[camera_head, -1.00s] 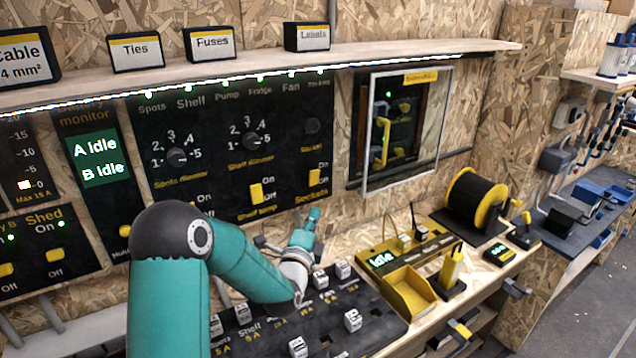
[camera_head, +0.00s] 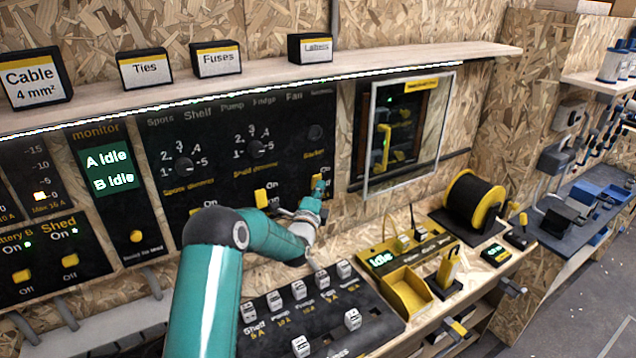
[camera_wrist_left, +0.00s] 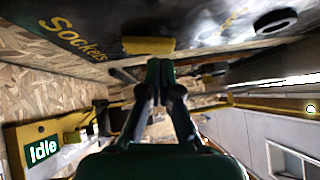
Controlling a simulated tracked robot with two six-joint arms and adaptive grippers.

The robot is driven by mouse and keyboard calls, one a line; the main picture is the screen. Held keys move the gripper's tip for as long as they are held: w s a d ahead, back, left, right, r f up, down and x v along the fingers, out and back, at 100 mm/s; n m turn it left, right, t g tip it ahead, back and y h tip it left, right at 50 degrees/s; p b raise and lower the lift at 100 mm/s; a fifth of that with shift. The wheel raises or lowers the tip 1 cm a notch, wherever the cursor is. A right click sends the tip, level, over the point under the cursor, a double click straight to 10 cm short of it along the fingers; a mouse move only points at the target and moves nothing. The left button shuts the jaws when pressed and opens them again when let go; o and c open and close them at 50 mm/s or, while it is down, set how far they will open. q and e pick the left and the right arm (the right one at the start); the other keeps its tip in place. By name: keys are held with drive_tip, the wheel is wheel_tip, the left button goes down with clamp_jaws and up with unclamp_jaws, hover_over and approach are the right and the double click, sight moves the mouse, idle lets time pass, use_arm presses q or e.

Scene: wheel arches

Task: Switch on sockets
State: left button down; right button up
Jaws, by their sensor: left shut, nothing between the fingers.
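The yellow Sockets switch (camera_head: 319,182) is at the lower right of the black control panel (camera_head: 230,215). My left gripper (camera_head: 316,194) is shut and empty, with its fingertips right at this switch. In the left wrist view the closed fingertips (camera_wrist_left: 160,70) are just below the yellow Sockets switch (camera_wrist_left: 148,45), beside the Sockets lettering. I cannot tell whether they touch it, or whether the switch is up or down. The fingers cover part of its lettering in the head view. My right gripper is not in view.
A framed clear pane (camera_head: 408,130) stands just right of the switch. The shelf (camera_head: 250,88) with labelled boxes overhangs the panel. Below are the fuse board (camera_head: 330,310) with white blocks, a yellow bin (camera_head: 405,292) and a cable reel (camera_head: 475,205). Another yellow switch (camera_head: 261,198) is to the left.

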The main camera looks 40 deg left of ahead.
use_arm(q)
drive_tip(key=shift+w+a, duration=0.1)
drive_tip(key=shift+a, duration=0.25)
drive_tip(key=shift+a+r+n+g+b, duration=0.2)
drive_tip(key=shift+r+n+g+b, duration=0.1)
drive_tip(key=s+d+r+b, duration=0.2)
drive_tip(key=s+d+b, duration=0.3)
drive_tip(key=s+d, duration=0.3)
drive_tip(key=shift+s+d, duration=0.25)
drive_tip(key=shift+s, duration=0.65)
drive_tip(key=shift+f, duration=0.1)
